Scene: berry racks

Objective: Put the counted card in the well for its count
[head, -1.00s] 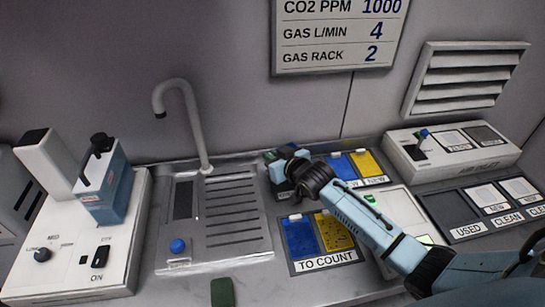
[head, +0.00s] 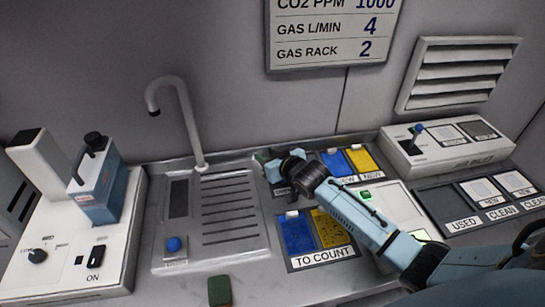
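The TO COUNT tray (head: 322,259) lies in the middle of the bench with a blue card (head: 297,236) and a speckled yellow card (head: 330,229) side by side in it. Behind it, another labelled tray holds a blue card (head: 334,162) and a plain yellow card (head: 362,161); its label is partly covered. My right gripper (head: 279,168) reaches over the left end of that back row, beside the sink's drainboard. Its wrist hides the fingertips and most of the well under it, so I cannot tell whether it holds a card. My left gripper is out of view.
A sink with a tall tap (head: 186,120) and a ridged drainboard stands left of the trays. A white lever box (head: 436,147) and a USED/CLEAN tray (head: 437,207) are at right. A dark green block (head: 220,291) lies in front.

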